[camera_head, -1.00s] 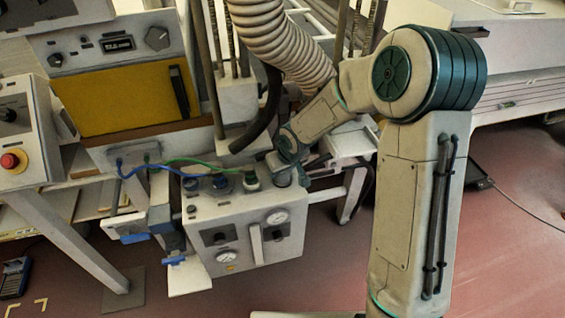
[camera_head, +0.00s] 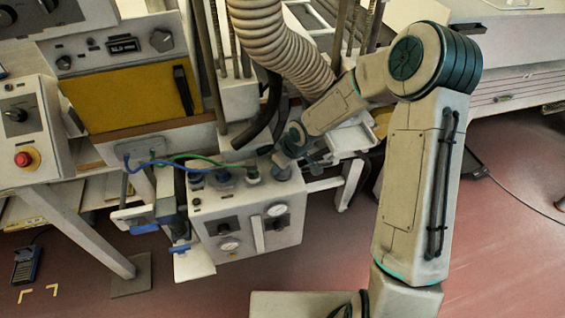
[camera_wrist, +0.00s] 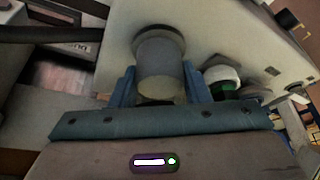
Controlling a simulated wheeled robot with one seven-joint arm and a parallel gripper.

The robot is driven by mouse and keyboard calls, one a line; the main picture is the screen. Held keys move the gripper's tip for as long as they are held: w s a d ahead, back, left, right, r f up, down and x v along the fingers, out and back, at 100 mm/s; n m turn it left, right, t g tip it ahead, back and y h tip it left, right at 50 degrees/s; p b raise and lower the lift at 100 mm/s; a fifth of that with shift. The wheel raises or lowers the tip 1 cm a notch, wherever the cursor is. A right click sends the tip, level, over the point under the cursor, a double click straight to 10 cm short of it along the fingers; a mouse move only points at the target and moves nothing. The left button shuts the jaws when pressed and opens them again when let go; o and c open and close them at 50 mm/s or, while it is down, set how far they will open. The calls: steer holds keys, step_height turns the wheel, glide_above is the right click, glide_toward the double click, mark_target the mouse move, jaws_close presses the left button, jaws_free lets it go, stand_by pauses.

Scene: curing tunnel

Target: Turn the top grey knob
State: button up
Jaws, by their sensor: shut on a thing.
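The top grey knob (camera_wrist: 160,70) is a short grey cylinder on a round collar, standing out from the pale face of a box. In the head view the knob (camera_head: 283,172) sits at the top right corner of the pale control box (camera_head: 210,240) and is partly hidden by my wrist. My gripper (camera_wrist: 160,88) has one blue finger on each side of the knob and is shut on it. In the head view my gripper (camera_head: 286,160) reaches down onto the box top from above. The knob's turn angle cannot be told.
Blue and green hoses (camera_head: 190,158) join fittings on the box top, left of the knob. A ribbed duct (camera_head: 285,50) hangs close behind my wrist. A yellow-panelled unit (camera_head: 130,95) and a red emergency button (camera_head: 24,158) stand left. Red floor is open at right.

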steer(key=o, duration=1)
steer(key=shift+c, duration=0.2)
steer(key=p+v, duration=0.1)
steer(key=v, duration=1.2)
steer(key=shift+s+r+p, duration=0.15)
steer(key=shift+r+p, duration=0.2)
steer(key=shift+p, duration=0.05)
steer(key=s+d+r+m+h, duration=0.1)
steer(key=s+d+r+m, duration=0.4)
steer(key=s, duration=0.6)
steer(key=s+d+r+m+h, duration=0.2)
steer(key=s+d+r+m, duration=0.2)
steer(key=s, duration=0.7)
steer(key=shift+d+r+m+t, duration=0.35)
steer(key=shift+d+r, duration=1.05)
steer(key=shift+r, duration=0.6)
